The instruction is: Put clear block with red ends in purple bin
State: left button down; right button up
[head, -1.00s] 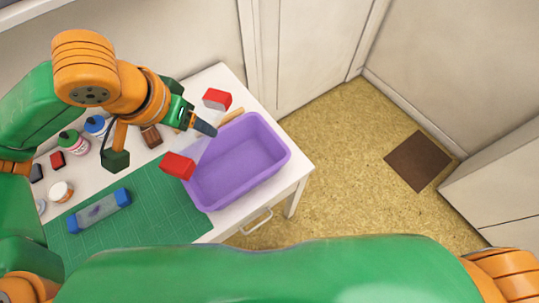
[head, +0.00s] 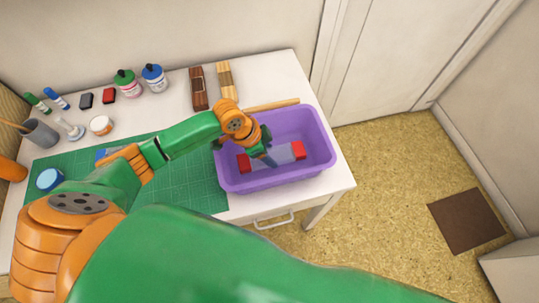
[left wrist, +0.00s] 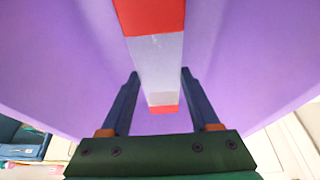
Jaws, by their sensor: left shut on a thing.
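The clear block with red ends (head: 286,154) is inside the purple bin (head: 318,155), low between its walls. Its two red ends show on either side of my left gripper (head: 266,158). My left gripper reaches down into the bin and is shut on the clear middle of the block. In the left wrist view the block (left wrist: 158,60) runs between the two dark fingers (left wrist: 158,98), with purple bin surface around it. Whether the block touches the bin floor is hard to tell. My right gripper is not in view.
The bin stands at the right end of the white table, by the green cutting mat (head: 195,185). A blue-ended block (head: 103,154) is partly hidden by my arm. Bottles (head: 154,78), wooden blocks (head: 198,88) and a wooden rod (head: 272,105) lie along the back.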

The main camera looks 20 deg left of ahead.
pick_arm(q)
jog(key=shift+f, duration=0.7)
jog(key=shift+f, duration=0.1)
jog(key=shift+c, duration=0.6)
grip_release()
